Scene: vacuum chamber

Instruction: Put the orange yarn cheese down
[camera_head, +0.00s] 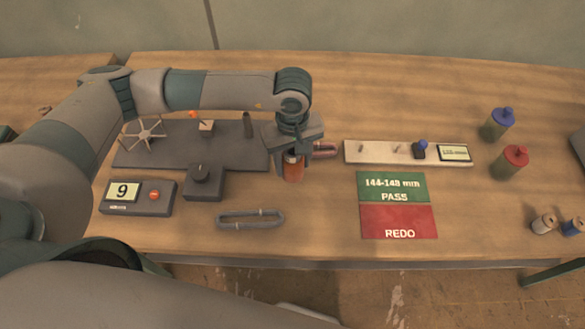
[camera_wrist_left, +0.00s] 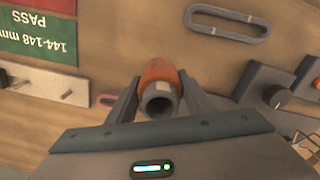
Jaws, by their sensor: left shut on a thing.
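The orange yarn cheese (camera_head: 293,168) is a small upright orange cylinder on a hollow core. My left gripper (camera_head: 291,152) is shut on it from above, close over the table to the right of the dark winding board. In the left wrist view the yarn cheese (camera_wrist_left: 160,79) sits between the two fingers of my left gripper (camera_wrist_left: 157,100), its dark open core facing the camera. I cannot tell whether its base touches the table. My right gripper is not in view.
A dark board (camera_head: 240,155) with a spoked wheel (camera_head: 144,133), a counter box (camera_head: 138,197) and a knob box (camera_head: 203,182) stand left. A grey skein (camera_head: 250,219) lies in front. Right are a pale gauge board (camera_head: 375,152), the green PASS card (camera_head: 392,186) and red REDO card (camera_head: 398,222).

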